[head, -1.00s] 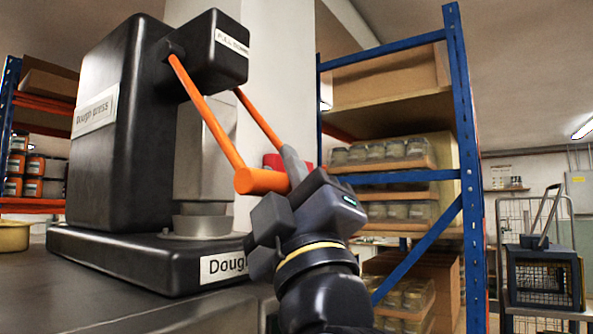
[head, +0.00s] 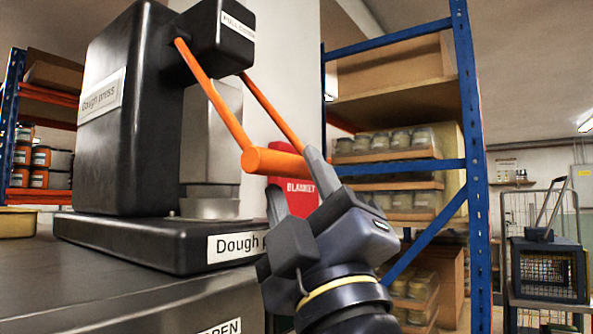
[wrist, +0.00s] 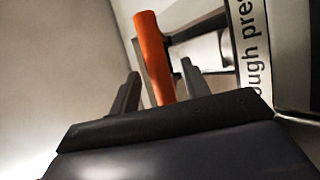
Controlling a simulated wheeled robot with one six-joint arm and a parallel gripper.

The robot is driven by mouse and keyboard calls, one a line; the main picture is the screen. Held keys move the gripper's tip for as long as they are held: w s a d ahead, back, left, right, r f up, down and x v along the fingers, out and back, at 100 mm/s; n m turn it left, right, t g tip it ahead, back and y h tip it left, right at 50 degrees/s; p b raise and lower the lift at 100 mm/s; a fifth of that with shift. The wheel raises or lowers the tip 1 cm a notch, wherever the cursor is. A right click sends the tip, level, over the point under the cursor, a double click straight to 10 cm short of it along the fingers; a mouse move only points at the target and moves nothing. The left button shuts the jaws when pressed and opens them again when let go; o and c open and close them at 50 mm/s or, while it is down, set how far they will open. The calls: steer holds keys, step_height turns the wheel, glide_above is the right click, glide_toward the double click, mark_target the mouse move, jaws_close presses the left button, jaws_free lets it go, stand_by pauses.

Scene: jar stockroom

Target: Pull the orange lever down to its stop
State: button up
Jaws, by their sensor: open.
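The orange lever (head: 216,108) is a two-armed fork on the head of the black dough press (head: 130,120). Its arms slope down to the right and end in a thick orange crossbar (head: 272,162). My gripper (head: 296,178) is open at the crossbar, with one grey finger in front of and below the bar and the other beside its far end. In the wrist view, the crossbar (wrist: 154,58) shows between the two finger tips (wrist: 158,80). Whether a finger touches the bar, I cannot tell. The press's ram and round base stand under the lever.
The press stands on a dark metal counter (head: 130,285). A blue-framed shelf (head: 474,150) with jars on trays stands behind at the right. A red blanket box (head: 292,205) is on the pillar behind my gripper.

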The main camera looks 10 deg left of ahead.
steer(key=v, duration=0.5)
steer(key=shift+s+d+f+b, duration=0.1)
steer(key=shift+s+f+b, duration=0.2)
steer(key=shift+b, duration=0.1)
